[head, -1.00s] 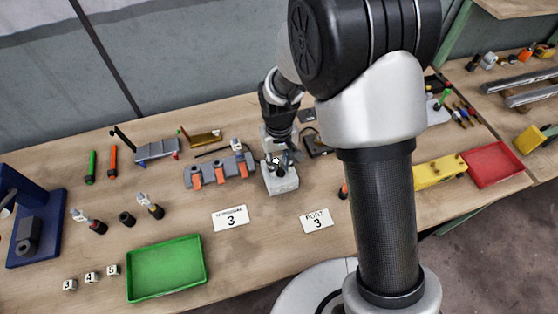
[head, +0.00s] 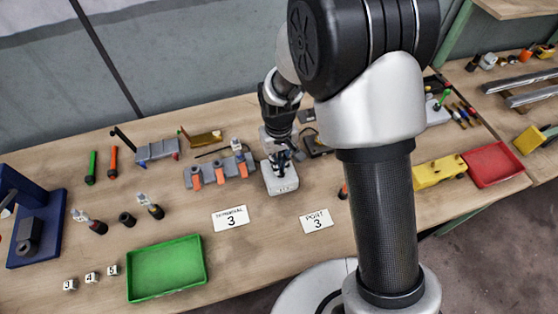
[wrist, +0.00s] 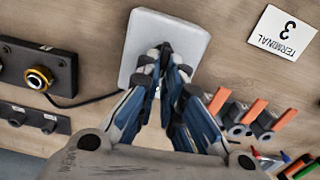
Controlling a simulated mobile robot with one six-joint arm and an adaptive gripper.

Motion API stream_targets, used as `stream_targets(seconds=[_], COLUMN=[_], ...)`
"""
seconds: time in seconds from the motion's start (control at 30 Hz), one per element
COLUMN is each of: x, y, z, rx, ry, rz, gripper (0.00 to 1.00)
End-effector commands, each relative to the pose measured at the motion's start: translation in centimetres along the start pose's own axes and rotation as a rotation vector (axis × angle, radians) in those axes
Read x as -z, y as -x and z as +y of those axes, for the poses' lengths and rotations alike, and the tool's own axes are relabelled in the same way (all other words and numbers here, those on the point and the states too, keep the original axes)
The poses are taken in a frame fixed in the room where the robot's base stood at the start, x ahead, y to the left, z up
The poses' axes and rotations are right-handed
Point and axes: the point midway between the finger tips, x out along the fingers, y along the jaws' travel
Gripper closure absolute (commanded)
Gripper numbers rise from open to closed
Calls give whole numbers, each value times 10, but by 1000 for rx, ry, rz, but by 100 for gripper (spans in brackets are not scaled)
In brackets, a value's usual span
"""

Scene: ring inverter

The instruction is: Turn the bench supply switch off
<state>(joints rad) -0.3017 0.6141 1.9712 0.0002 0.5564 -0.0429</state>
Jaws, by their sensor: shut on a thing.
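The bench supply is a pale grey box (head: 284,184) on the bench, in the middle of the head view. It also shows at the top of the wrist view (wrist: 168,32). My gripper (wrist: 164,64) is over the box with its fingers closed together at its near part. It is shut on the switch, a small dark part that the fingertips mostly hide. The switch's exact position cannot be told. In the head view my gripper (head: 280,160) comes down from behind the box and covers its rear half.
A grey terminal block with orange levers (head: 220,171) stands just left of the box. A dark unit with a yellow-ringed socket (wrist: 38,78) has a cable running towards the box. Cards marked Terminal 3 (head: 231,219) and Port 3 (head: 317,221) lie in front. A green tray (head: 166,267) is front left.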

Motion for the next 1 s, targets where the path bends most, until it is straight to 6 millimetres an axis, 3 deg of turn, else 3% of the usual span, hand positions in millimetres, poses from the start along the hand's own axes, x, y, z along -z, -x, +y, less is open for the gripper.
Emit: stream_targets(seconds=[1.0], x=[-6], y=[1], z=[-12], rx=[0], ry=[900], rz=[0], gripper=[100])
